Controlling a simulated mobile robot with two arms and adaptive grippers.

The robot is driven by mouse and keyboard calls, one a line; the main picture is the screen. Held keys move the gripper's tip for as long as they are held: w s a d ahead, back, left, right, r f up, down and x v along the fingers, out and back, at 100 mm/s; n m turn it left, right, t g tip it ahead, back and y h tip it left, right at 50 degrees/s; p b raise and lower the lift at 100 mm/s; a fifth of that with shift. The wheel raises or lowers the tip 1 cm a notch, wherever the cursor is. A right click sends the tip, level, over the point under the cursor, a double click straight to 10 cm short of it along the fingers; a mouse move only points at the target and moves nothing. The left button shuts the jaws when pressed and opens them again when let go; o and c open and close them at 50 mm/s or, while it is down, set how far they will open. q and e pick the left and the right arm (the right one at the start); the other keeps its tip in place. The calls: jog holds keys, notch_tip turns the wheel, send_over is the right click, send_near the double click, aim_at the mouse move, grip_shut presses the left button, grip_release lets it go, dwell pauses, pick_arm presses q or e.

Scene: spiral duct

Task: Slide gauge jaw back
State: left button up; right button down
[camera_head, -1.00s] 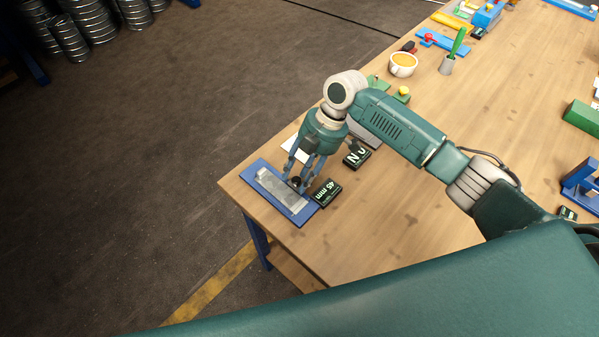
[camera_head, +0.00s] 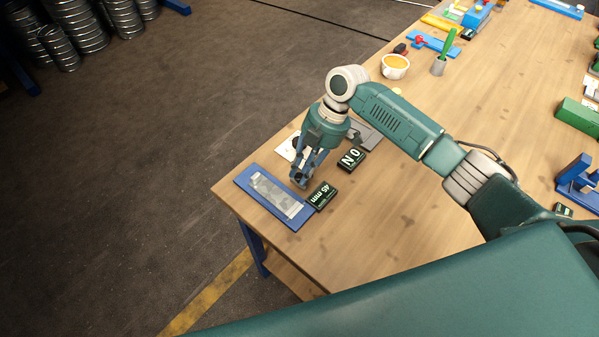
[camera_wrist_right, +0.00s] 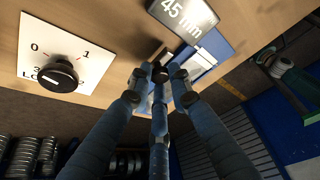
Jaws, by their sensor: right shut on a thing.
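The gauge is a blue plate (camera_head: 244,184) with a grey metal bar (camera_head: 272,193) on it, near the table's front left corner. Its blue plate also shows in the right wrist view (camera_wrist_right: 217,42). My right gripper (camera_head: 299,182) points down just beyond the plate's right long edge, beside the "45 mm" label (camera_head: 322,195). In the right wrist view, its fingers (camera_wrist_right: 160,78) are closed around a small black knob (camera_wrist_right: 160,72). The fingers hide most of what is under the knob, so I cannot tell where the jaw touches the bar. My left gripper is not in view.
A white dial plate with a black knob (camera_wrist_right: 59,76) is beside the gauge. The table edge is close to the gauge; the table middle is clear.

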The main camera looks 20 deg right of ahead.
jog(key=c, duration=1.6)
grip_release()
jog(key=shift+w+d, duration=0.15)
jog(key=shift+d, duration=0.05)
jog(key=shift+r, duration=0.1)
jog(key=v, duration=1.2)
